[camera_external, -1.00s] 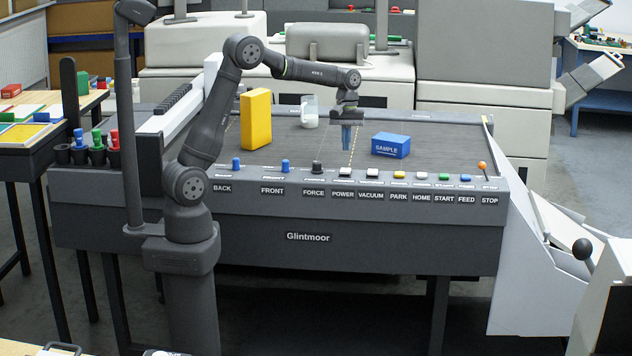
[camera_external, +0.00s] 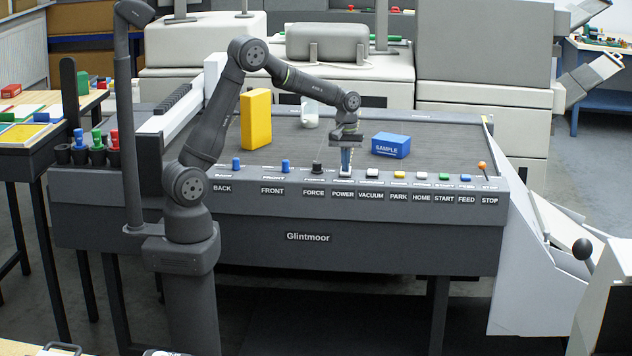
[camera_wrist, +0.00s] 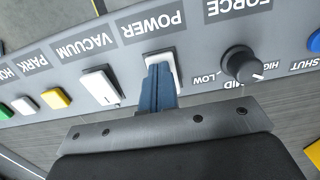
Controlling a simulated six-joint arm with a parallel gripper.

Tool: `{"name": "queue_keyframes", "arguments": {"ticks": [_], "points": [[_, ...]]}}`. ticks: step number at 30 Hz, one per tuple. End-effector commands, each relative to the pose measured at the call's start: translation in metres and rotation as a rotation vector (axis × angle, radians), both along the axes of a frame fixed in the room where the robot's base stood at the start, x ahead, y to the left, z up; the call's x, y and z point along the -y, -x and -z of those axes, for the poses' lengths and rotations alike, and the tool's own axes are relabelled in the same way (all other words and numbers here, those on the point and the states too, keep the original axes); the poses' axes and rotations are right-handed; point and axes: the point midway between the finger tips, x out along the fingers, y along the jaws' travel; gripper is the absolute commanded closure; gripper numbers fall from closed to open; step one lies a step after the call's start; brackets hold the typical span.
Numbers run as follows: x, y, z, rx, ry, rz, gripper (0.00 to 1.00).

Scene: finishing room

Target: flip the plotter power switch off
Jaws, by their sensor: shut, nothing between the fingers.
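The plotter (camera_external: 330,255) is a dark grey table with a labelled control strip along its front edge. The power switch (camera_external: 345,175) is a white rocker above the POWER label; in the wrist view the power switch (camera_wrist: 163,57) is partly hidden behind my fingertips. My gripper (camera_external: 346,168) points down with its blue fingers shut and empty, tips at the switch. In the wrist view my gripper (camera_wrist: 159,70) overlaps the white switch and appears to touch it. Which way the rocker is tipped is hidden.
The white vacuum switch (camera_wrist: 98,87) and black force knob (camera_wrist: 243,66) flank the power switch closely. The yellow park button (camera_external: 399,175) lies further right. A blue SAMPLE box (camera_external: 391,146) and a yellow block (camera_external: 255,119) stand on the bed.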

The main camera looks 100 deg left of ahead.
Motion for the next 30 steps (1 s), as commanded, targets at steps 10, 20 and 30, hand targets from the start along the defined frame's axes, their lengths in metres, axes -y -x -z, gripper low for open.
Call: {"name": "queue_keyframes", "arguments": {"ticks": [10, 20, 30], "points": [[-0.003, 0.001, 0.003, -0.003, -0.005, -0.001, 1.00], [-0.016, 0.001, 0.000, -0.004, -0.004, -0.001, 1.00], [-0.016, 0.000, -0.003, -0.002, -0.004, 0.000, 1.00]]}}
